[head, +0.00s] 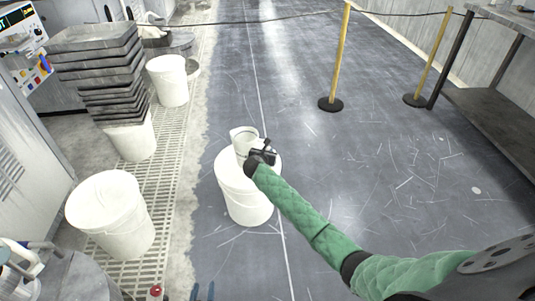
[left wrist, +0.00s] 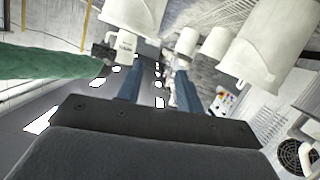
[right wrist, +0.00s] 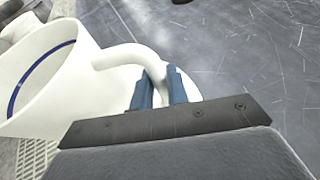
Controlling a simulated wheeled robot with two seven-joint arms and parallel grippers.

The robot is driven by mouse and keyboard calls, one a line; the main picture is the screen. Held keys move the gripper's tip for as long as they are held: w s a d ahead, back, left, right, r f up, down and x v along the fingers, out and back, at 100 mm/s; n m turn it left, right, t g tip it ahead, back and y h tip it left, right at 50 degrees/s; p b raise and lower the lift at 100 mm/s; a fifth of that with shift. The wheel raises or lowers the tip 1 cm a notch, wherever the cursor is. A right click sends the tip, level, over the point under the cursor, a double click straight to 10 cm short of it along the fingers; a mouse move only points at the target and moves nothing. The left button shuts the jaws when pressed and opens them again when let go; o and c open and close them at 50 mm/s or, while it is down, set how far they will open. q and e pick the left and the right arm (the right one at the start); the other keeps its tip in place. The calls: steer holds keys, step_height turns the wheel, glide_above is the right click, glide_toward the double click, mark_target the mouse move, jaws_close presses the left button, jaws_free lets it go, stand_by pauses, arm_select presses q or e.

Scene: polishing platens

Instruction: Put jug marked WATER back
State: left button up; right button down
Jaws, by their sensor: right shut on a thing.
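The white jug (head: 243,140) is at the top of a lidded white bucket (head: 247,205) in the middle of the head view. It looks about upright; I cannot tell whether it touches the lid. My right gripper (head: 262,155) is shut on the jug's handle, at the jug's right side. The right wrist view shows the handle (right wrist: 128,55) between the blue fingers and a blue line inside the open mouth. Small dark lettering shows on the jug in the left wrist view (left wrist: 122,45), too small to read.
More white buckets (head: 110,215) stand on the left grating, one under a stack of grey trays (head: 97,65). Yellow barrier posts (head: 339,60) stand at the back right, beside a metal bench (head: 495,120). The dark floor right of the middle bucket is clear.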

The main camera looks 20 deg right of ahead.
steer(key=shift+f, duration=0.3)
arm_select(q)
steer(key=shift+w+r+t, duration=0.15)
steer(key=shift+w+r, duration=0.1)
steer(key=shift+r, duration=0.3)
steer(key=shift+w+r+t, duration=0.15)
steer(key=shift+w+r, duration=0.05)
steer(key=shift+r, duration=0.3)
steer(key=shift+s+f, duration=0.2)
steer(key=shift+f, duration=0.1)
arm_select(e)
steer(key=c, duration=1.4)
jaws_free()
steer(key=shift+f, duration=0.15)
steer(key=shift+c, duration=0.2)
arm_select(q)
steer(key=shift+f, duration=0.1)
arm_select(e)
steer(key=shift+o, duration=0.3)
